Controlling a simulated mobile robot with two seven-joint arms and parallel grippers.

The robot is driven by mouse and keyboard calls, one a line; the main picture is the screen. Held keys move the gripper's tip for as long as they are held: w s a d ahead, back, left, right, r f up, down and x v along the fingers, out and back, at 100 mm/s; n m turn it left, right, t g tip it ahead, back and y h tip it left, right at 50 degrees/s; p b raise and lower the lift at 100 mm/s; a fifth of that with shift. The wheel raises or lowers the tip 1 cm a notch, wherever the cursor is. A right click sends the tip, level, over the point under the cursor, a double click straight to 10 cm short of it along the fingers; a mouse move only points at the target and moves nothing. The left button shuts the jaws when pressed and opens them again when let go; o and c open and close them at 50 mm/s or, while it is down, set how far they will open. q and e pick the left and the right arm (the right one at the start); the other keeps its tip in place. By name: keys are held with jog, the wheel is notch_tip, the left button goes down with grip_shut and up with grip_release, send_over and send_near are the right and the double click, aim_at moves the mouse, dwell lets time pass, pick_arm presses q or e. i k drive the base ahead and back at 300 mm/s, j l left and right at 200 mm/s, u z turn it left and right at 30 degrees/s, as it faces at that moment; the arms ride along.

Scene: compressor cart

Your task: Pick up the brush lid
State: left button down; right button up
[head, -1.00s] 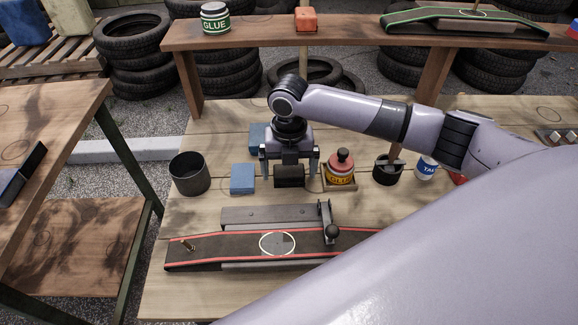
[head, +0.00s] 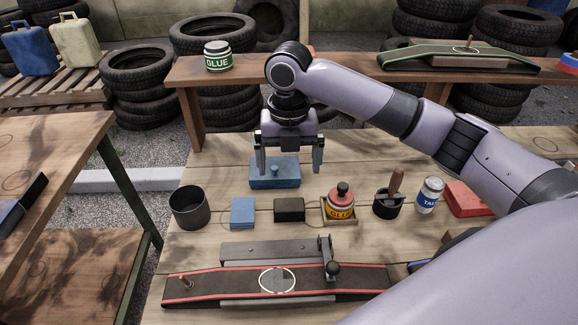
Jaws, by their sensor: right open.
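A glue jar (head: 341,206) with a yellow and red label stands on the workbench, right of the middle. The brush lid (head: 342,190), dark red with a round knob, sits on top of it. The jar is in a small wooden holder (head: 325,214). My right gripper (head: 290,172) points down, open and empty, to the left of the lid and farther back. Its fingers are apart from the lid, in front of a blue box with a knob (head: 268,182). My left gripper is not in view.
A dark cup (head: 189,207), a blue block (head: 243,212) and a black block (head: 289,210) stand left of the jar. A dark pot with a wooden handle (head: 389,205), a talc bottle (head: 430,195) and a red box (head: 467,199) stand right. A belt fixture (head: 225,283) lies in front.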

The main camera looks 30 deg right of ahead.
aim_at(341, 196)
jog(key=k+j, duration=0.65)
jog(key=k, duration=0.25)
